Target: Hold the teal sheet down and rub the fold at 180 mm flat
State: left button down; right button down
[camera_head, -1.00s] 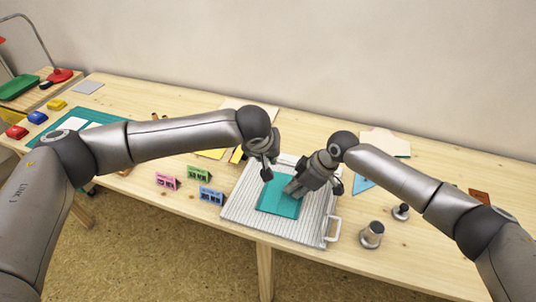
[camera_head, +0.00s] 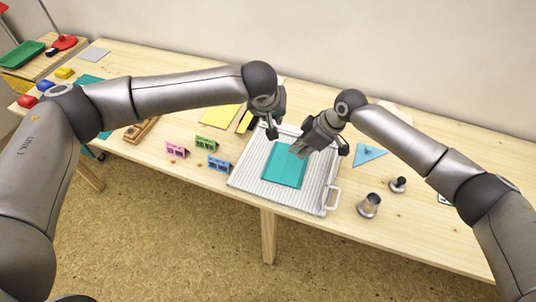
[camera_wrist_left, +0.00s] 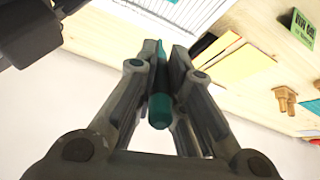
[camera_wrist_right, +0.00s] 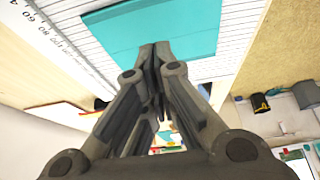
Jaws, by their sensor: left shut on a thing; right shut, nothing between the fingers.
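The teal sheet (camera_head: 284,170) lies on a white lined board (camera_head: 256,186), and it also shows in the right wrist view (camera_wrist_right: 190,32). My left gripper (camera_head: 271,132) is shut on a slim dark teal tool (camera_wrist_left: 160,108) with a rounded end. It holds the tool near the sheet's far edge; I cannot tell whether the tool touches anything. My right gripper (camera_head: 301,153) is shut and empty at the sheet's far right part, hiding that corner. Contact with the sheet is not clear.
Pink (camera_head: 176,149), green (camera_head: 206,144) and blue (camera_head: 219,164) stands are left of the board. A white handle (camera_head: 333,198) is on the board's right side. Two metal cylinders (camera_head: 369,206) (camera_head: 398,184) and a blue triangle (camera_head: 368,154) are at right.

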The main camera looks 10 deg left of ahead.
jog(key=shift+r+p, duration=0.55)
jog(key=shift+r, duration=0.35)
jog(key=v, duration=1.2)
